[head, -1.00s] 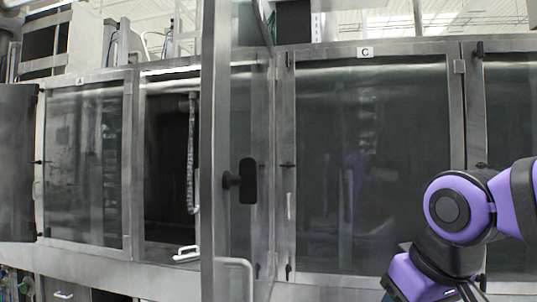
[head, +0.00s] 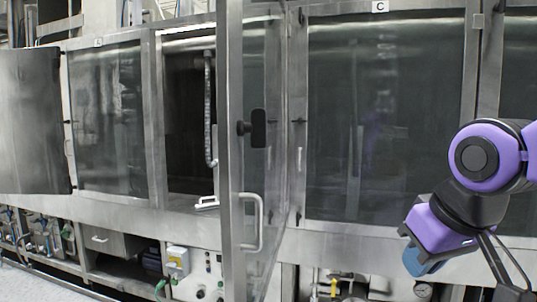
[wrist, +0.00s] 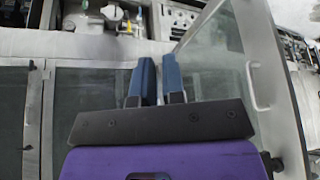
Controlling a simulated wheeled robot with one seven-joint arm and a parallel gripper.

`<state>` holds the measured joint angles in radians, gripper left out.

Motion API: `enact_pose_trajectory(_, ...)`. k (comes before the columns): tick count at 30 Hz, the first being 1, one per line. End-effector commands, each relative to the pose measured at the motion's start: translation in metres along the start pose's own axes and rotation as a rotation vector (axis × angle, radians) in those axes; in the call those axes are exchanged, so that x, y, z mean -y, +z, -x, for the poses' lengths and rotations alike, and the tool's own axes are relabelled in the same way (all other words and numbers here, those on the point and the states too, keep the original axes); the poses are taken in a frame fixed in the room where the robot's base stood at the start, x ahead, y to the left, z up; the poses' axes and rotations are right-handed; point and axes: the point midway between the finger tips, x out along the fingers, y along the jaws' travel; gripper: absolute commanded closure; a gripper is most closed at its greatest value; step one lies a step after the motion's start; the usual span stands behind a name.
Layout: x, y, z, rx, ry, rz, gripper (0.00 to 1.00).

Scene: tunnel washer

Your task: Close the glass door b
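Glass door b (head: 256,175) stands swung wide open towards me, left of panel C. It has a metal frame, a white bar handle (head: 260,222) and a black latch knob (head: 258,128). Its dark opening (head: 188,125) is uncovered, with a hanging hose and a white handle at its lower edge. My gripper (head: 428,262) is to the right of the door, in front of panel C, and apart from the door. In the wrist view, my gripper's blue fingers (wrist: 158,82) have a gap between them, with nothing held. The door's handle (wrist: 252,86) shows at the right there.
Closed glass panel C (head: 385,120) is behind my arm. Closed glass panel A (head: 108,118) is at the left, and another door (head: 32,120) stands open at the far left. Pipes, valves and a control box (head: 178,262) line the lower machine. Some floor (head: 40,285) shows at lower left.

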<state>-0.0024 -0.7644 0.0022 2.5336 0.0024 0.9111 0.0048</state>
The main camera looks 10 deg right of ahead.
Motion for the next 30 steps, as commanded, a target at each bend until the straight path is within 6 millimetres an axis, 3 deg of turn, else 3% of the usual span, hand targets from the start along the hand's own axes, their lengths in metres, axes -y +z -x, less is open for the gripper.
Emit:
enact_pose_trajectory(5,0.001,-0.001,-0.001,0.006,-0.008,-0.002,1.0)
enact_pose_trajectory(11,0.015,-0.018,-0.019,0.075,-0.118,-0.036,1.0)
enact_pose_trajectory(23,0.057,-0.084,-0.089,0.232,-0.459,-0.225,1.0)
enact_pose_trajectory(30,0.07,-0.126,-0.145,0.267,-0.602,-0.384,1.0)
